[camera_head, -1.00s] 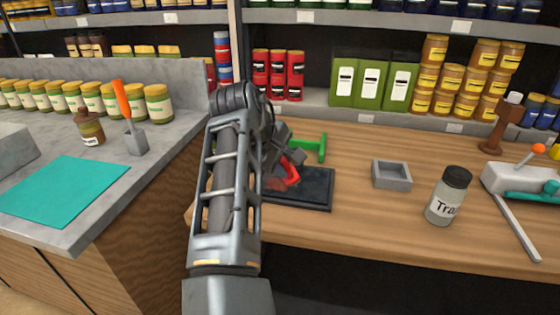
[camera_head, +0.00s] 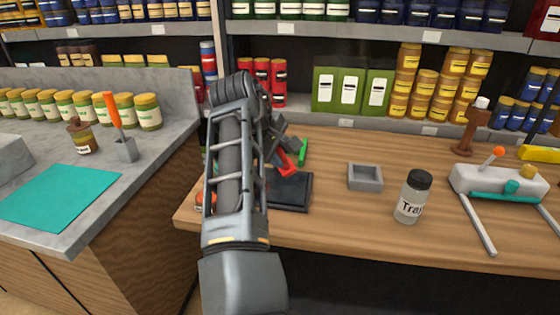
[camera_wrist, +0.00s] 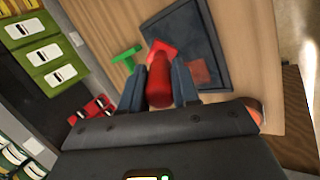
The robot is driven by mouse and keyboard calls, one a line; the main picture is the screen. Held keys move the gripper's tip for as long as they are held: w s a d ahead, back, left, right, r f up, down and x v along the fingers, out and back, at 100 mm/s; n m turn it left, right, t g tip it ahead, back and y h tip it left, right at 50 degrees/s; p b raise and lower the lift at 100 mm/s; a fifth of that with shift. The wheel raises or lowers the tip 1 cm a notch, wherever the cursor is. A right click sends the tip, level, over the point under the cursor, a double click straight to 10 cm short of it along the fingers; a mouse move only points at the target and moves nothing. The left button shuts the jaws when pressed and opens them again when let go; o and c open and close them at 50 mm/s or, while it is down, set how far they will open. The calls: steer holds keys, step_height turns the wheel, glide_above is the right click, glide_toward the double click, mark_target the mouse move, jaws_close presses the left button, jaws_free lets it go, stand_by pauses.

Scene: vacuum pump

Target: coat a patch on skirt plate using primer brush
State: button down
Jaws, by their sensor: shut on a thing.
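My gripper (camera_wrist: 158,88) is shut on the red primer brush (camera_wrist: 159,90), whose handle stands between the two fingers. The brush's wider red end (camera_wrist: 162,52) points away from my gripper. In the head view the red brush (camera_head: 286,164) shows at the back edge of the dark plate, probably the skirt plate (camera_head: 292,195). The plate lies flat on the wooden table; it also shows in the wrist view (camera_wrist: 190,30), with a dull reddish area on it. I cannot tell whether the brush touches the plate. My arm hides the plate's left part.
A green T-shaped thing (camera_head: 303,152) lies behind the plate. A grey tray (camera_head: 365,186), a dark-capped jar (camera_head: 412,197) and a white device with an orange lever (camera_head: 498,180) stand to the right. An orange thing (camera_head: 206,201) is partly behind my arm. Stocked shelves line the back.

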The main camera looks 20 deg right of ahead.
steer(key=shift+r, duration=1.45)
